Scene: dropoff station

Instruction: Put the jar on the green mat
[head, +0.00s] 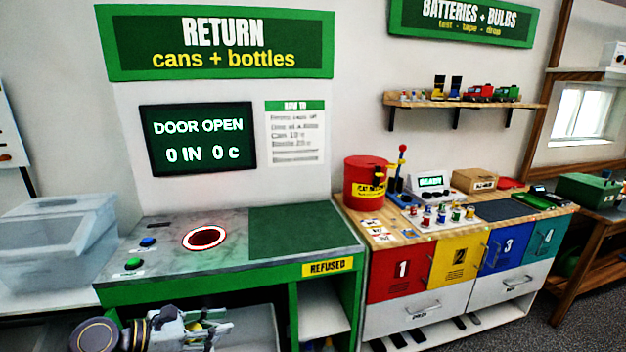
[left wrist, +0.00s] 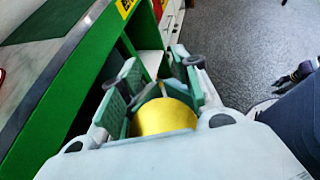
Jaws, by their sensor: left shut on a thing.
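The green mat (head: 300,228) lies flat on the right part of the grey return counter, and its surface is bare. My left gripper (head: 205,328) is low in front of the counter, below its top. In the left wrist view my left gripper (left wrist: 158,88) is shut on a round yellow thing (left wrist: 165,117), seemingly the jar. Most of it is hidden by the fingers and the wrist; only a bit of yellow shows in the head view. A dark part at the right edge of the left wrist view may be my right gripper (left wrist: 301,72).
The counter (head: 170,262) has a red-ringed round opening (head: 204,238) and two buttons left of the mat. A clear grey bin (head: 55,240) stands at the left. A wooden bench with a red can (head: 364,185) and coloured drawers stands at the right.

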